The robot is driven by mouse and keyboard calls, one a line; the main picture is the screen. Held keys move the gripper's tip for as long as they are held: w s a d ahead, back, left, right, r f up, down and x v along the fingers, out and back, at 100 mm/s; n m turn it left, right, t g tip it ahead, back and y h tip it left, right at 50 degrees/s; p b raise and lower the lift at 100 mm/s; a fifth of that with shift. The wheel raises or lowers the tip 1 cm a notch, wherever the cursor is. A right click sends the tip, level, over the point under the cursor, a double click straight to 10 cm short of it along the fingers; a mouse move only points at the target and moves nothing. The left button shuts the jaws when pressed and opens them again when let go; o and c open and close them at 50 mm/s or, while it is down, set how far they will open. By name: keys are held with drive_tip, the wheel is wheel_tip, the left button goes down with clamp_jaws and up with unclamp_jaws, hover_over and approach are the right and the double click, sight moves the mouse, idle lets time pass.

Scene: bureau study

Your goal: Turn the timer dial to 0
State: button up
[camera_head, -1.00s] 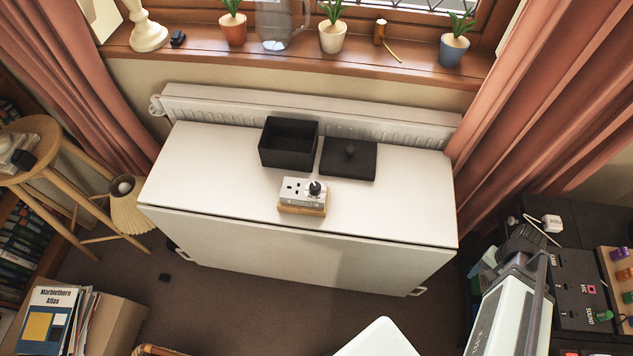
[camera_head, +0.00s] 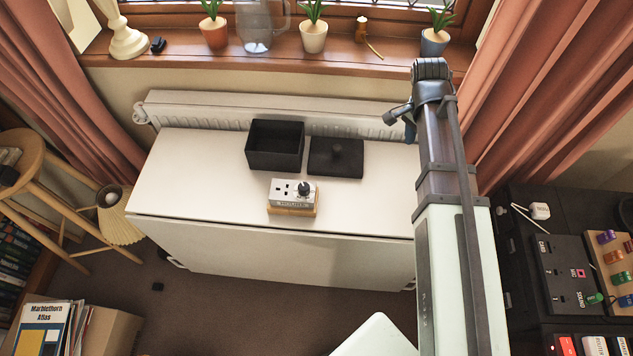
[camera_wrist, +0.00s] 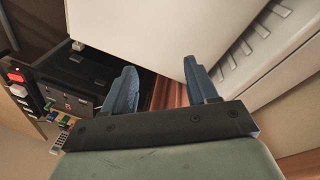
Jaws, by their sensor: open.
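The timer (camera_head: 291,195) is a small white box with a socket face and a black dial (camera_head: 304,188) on its right. It sits on a wooden block near the front of the white cabinet top (camera_head: 200,180). The dial's exact setting is too small to read. My gripper (camera_head: 402,122) is raised at the right of the cabinet, apart from the timer. In the wrist view my gripper (camera_wrist: 163,88) shows two blue fingers spread wide with nothing between them. The timer is not visible in the wrist view.
A black open box (camera_head: 275,147) and a black knobbed lid (camera_head: 336,158) lie behind the timer. A radiator (camera_head: 230,112) and a windowsill with potted plants stand behind the cabinet. A dark unit with switches (camera_head: 565,275) is at right. The cabinet's left top is clear.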

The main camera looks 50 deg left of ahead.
drive_tip(key=s+a+r+n+y, duration=0.1)
drive_tip(key=s+a+r, duration=0.25)
drive_tip(key=s, duration=0.35)
drive_tip(key=s+a+r+n, duration=0.1)
drive_tip(key=s+a+r, duration=0.1)
drive_tip(key=s+a, duration=0.3)
drive_tip(key=n+y, duration=0.1)
drive_tip(key=n, duration=0.2)
approach(304, 186)
drive_tip(key=shift+w+f, duration=0.1)
drive_tip(key=shift+f, duration=4.35)
drive_tip(key=c, duration=1.1)
